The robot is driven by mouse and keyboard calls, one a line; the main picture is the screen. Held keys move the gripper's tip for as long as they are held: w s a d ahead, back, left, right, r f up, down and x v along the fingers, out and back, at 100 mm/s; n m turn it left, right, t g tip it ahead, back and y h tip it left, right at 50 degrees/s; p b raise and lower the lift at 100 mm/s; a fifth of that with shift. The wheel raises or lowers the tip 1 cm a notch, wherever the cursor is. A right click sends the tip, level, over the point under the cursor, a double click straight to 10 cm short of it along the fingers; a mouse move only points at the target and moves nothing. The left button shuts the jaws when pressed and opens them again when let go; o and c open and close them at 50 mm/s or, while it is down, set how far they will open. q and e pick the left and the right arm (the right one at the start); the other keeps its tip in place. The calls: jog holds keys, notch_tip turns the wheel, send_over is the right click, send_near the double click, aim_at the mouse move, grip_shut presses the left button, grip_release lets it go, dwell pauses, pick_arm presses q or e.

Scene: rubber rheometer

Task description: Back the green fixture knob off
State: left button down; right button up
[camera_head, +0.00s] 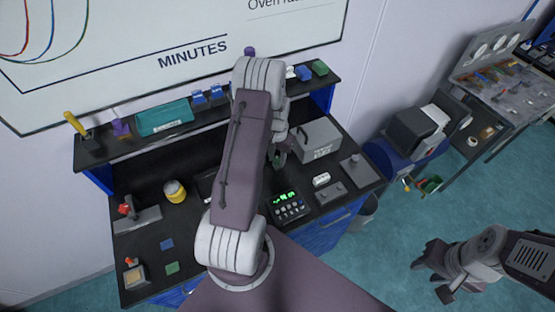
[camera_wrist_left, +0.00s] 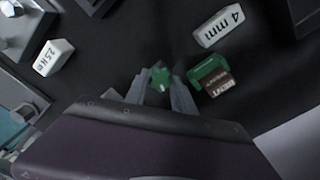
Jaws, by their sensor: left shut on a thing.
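The green knob (camera_wrist_left: 160,78), star-shaped, shows in the left wrist view between the fingertips of my left gripper (camera_wrist_left: 162,90). The gripper is shut on it. Just right of the knob is a green part (camera_wrist_left: 207,68) with a brown lettered label; I cannot tell how it joins the knob. In the head view my left arm covers most of this area, and only a bit of my left gripper (camera_head: 279,157) shows over the bench. My right gripper (camera_head: 430,277) is open and empty above the floor at the lower right.
A white "4 mm" block (camera_wrist_left: 219,26) and another white marked block (camera_wrist_left: 53,57) lie near the knob. On the black bench stand a grey box (camera_head: 319,139), a meter with green digits (camera_head: 288,205) and a yellow-banded jar (camera_head: 175,191). A shelf (camera_head: 99,151) runs behind.

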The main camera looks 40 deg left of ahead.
pick_arm(q)
jog(key=n, duration=0.5)
jog(key=shift+s, duration=0.1)
jog(key=c, duration=1.2)
grip_release()
